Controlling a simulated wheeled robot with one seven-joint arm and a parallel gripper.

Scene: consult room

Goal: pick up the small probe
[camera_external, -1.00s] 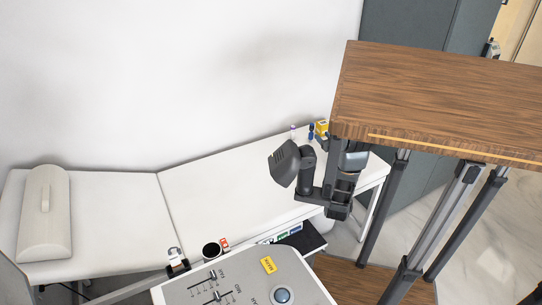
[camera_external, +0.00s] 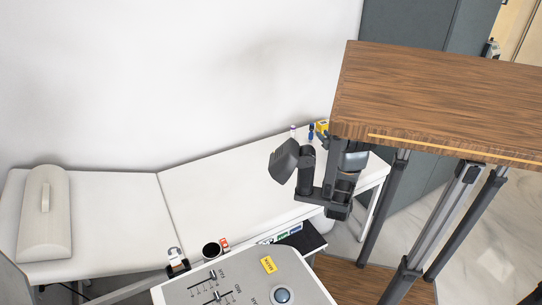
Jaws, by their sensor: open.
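A small white and dark piece (camera_external: 175,256) sits in a holder at the left edge of the grey control console, low in the picture. It may be the small probe, but it is too small to be sure. A black round cup (camera_external: 211,249) and a small red-orange and white item (camera_external: 225,243) are beside it. My dark arm is over the right part of the white couch, partly hidden by a wooden top. I cannot make out my gripper's fingers. The arm is well to the right of the piece in the holder.
The grey console (camera_external: 240,285) fills the bottom middle. The white couch (camera_external: 115,215) runs along the wall, with a cushion (camera_external: 45,215) at left. A yellow box (camera_external: 322,128) and small bottles (camera_external: 311,132) stand behind my arm. The wooden top (camera_external: 450,100) overhangs at right.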

